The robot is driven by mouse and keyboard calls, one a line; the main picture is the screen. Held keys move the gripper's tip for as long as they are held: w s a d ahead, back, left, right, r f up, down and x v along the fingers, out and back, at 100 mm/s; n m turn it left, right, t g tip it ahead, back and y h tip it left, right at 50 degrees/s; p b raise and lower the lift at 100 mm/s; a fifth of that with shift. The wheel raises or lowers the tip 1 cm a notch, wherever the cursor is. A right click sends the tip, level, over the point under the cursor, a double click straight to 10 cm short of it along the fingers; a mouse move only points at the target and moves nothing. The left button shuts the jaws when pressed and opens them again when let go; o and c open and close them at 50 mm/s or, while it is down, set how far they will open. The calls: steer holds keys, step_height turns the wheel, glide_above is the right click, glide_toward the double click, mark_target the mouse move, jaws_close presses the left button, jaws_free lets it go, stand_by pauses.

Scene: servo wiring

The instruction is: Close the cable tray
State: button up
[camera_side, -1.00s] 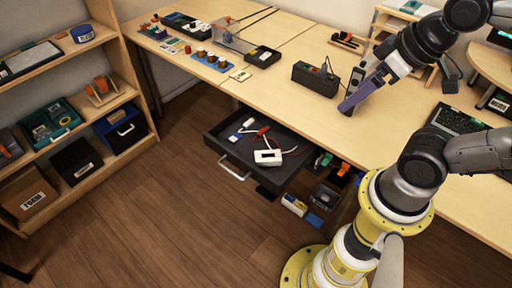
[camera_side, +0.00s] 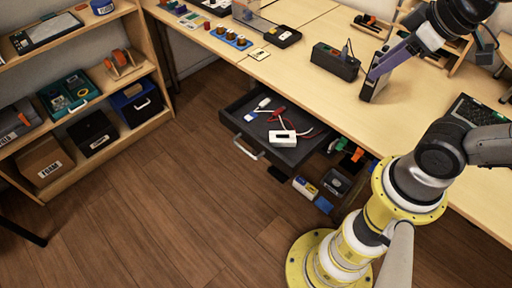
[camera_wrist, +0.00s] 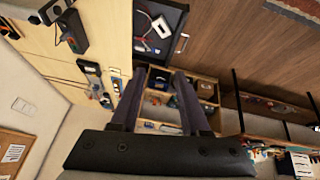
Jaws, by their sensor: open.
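The cable tray is a dark grey drawer (camera_side: 285,153) pulled out from under the workbench, with a pale bar handle (camera_side: 248,147) on its front. It holds a white box-shaped part (camera_side: 282,137), red and white cables (camera_side: 277,115) and a small blue-and-white piece. In the wrist view the open drawer (camera_wrist: 150,47) shows at the top, with its handle (camera_wrist: 183,42) on the right. My gripper (camera_side: 373,90) is over the benchtop, right of the drawer and well away from it. Its two long fingers (camera_wrist: 157,100) are apart, with nothing seen between them.
A black box with a plugged-in cable (camera_side: 335,61) stands on the bench left of my gripper. Open bins (camera_side: 335,183) sit below the bench, right of the drawer. The floor before the drawer is clear.

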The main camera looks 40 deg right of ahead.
steer(key=w+r+n, duration=0.1)
steer(key=w, duration=0.1)
steer(key=w+r+g, duration=0.1)
steer(key=w, duration=0.1)
steer(key=w+d+r+n+h, duration=0.1)
steer(key=w, duration=0.1)
steer(key=shift+n, duration=0.3)
jaws_close()
steer(key=n+g+h, duration=0.3)
steer(key=n, duration=0.4)
glide_above(263, 149)
step_height(263, 149, down, 7)
steer(key=w+a+f+n+g+h, duration=0.15)
steer(key=w+a+f, duration=0.3)
steer(key=f, duration=0.45)
steer(key=s+a+f+n+h, duration=0.1)
steer(key=s+a+f+n, duration=0.3)
steer(key=f, duration=0.6)
steer(key=a+f+n+h, duration=0.1)
steer(key=a+f+h, duration=0.1)
steer(key=a+f, duration=0.5)
steer(key=x, duration=1.4)
steer(key=shift+s+d+r, duration=0.2)
steer(key=shift+s+d, duration=0.1)
steer(key=shift+d, duration=0.95)
